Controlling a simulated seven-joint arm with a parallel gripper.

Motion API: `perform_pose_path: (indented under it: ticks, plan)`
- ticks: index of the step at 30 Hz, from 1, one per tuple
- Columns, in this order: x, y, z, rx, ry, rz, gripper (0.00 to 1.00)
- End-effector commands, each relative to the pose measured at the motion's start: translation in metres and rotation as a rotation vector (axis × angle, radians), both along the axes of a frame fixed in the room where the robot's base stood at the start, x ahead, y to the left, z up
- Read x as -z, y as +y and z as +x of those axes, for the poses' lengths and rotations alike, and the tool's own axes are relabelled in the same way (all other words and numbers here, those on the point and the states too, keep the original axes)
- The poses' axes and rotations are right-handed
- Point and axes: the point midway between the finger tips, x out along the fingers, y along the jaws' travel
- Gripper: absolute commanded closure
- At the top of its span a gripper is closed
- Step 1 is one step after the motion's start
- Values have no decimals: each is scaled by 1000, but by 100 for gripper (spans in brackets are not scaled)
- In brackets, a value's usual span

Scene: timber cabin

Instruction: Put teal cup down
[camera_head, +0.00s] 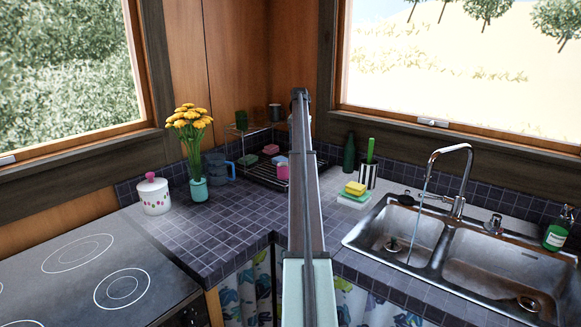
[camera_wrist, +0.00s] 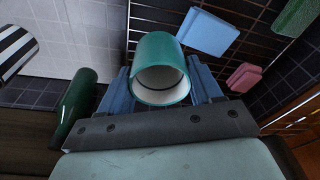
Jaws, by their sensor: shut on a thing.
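The teal cup (camera_wrist: 157,48) is in the wrist view, with its white inside and rim facing the camera. My gripper (camera_wrist: 162,82) is shut on it, one blue finger on each side. In the head view my arm stands upright across the middle and hides the cup and the gripper. Whether the cup's far end touches anything cannot be told.
A wire dish rack (camera_head: 257,172) with a pink cup (camera_head: 282,168) stands in the counter corner. A green bottle (camera_head: 349,153) and a striped holder (camera_head: 368,177) stand right of my arm. A flower vase (camera_head: 198,190) is left; the sink (camera_head: 391,226) is right. Counter is free before the rack.

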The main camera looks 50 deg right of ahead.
Motion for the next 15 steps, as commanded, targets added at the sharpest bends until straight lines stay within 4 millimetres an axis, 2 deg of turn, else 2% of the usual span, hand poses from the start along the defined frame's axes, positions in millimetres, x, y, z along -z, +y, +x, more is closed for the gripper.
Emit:
perform_pose_path:
  ticks: [5, 12, 15]
  plan:
    - [15, 0, -1, 1, 18, 4, 70]
    - [53, 1, -1, 1, 17, 5, 70]
    - [62, 0, -1, 1, 16, 4, 70]
